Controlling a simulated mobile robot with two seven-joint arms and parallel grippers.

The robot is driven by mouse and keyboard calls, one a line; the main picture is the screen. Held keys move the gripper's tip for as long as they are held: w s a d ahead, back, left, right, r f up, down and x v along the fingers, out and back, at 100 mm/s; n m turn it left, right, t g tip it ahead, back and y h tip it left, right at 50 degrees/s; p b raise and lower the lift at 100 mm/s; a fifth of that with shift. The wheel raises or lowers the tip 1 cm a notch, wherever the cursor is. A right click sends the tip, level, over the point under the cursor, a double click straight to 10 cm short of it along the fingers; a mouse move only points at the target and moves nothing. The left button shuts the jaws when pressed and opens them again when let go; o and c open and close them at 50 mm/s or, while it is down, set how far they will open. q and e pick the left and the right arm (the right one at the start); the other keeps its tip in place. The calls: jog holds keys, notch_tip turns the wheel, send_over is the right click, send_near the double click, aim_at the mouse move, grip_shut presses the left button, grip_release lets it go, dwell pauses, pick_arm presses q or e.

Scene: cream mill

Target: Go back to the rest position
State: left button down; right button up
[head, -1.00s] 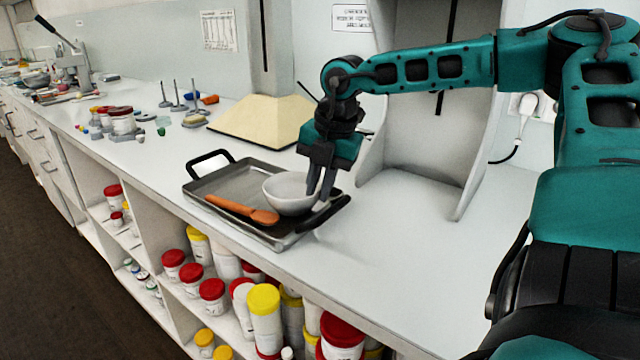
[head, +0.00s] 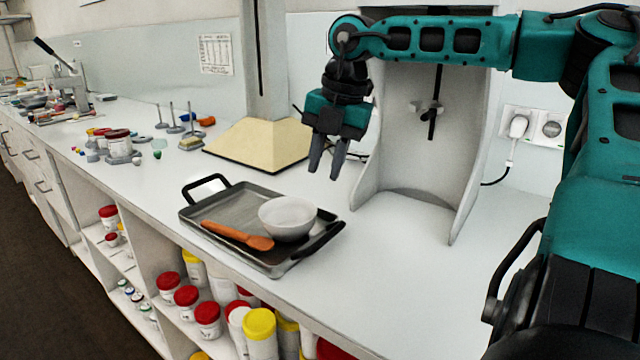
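My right gripper (head: 326,168) hangs in the air above the counter, behind and above the tray. It points down, its two fingers are a little apart, and nothing is between them. A grey metal tray (head: 222,207) with black handles lies on the counter near its front edge. A white bowl (head: 287,217) stands upright in the right part of the tray. An orange spatula or spoon (head: 237,234) lies in the tray to the left of the bowl. The gripper is clear of all three. My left gripper is not in view.
The white counter (head: 400,270) is clear to the right of the tray. A grey curved housing (head: 405,150) stands behind it, near my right arm. A cream sloped block (head: 258,143) lies behind the tray. Jars with red and yellow lids (head: 259,325) fill the shelves below.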

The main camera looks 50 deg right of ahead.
jog(key=shift+v, duration=1.05)
